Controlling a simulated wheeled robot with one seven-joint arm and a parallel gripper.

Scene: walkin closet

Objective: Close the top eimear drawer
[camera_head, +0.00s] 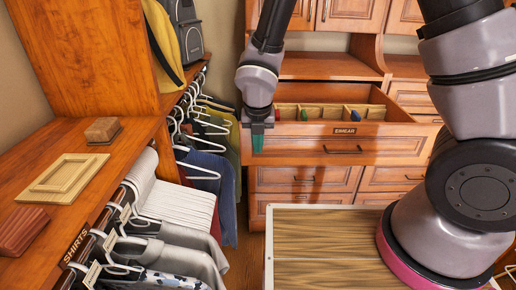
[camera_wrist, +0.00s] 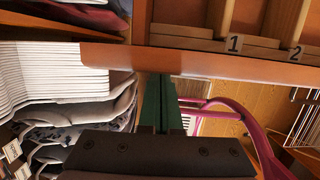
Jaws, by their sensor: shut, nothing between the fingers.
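The top drawer labelled "EIMEAR" (camera_head: 300,150) is pulled out from the wooden cabinet at the back in the head view. Its front panel has a dark handle (camera_head: 343,151). Its inside is split by wooden dividers, with small green and blue items partly visible. My gripper (camera_head: 258,143) points down at the left part of the drawer front, its green fingers shut and empty. In the wrist view the fingers (camera_wrist: 162,105) reach to the drawer's front panel (camera_wrist: 220,64). I cannot tell whether they touch it. Compartments marked 1 and 2 show behind the panel.
Closed drawers (camera_head: 300,179) lie below. Hanging clothes (camera_head: 208,170) and a shirts shelf (camera_head: 112,150) with a wooden frame (camera_head: 65,178) and small boxes stand at left. A wood-topped surface (camera_head: 325,245) with a pale rim lies in front of the cabinet. My arm fills the right side.

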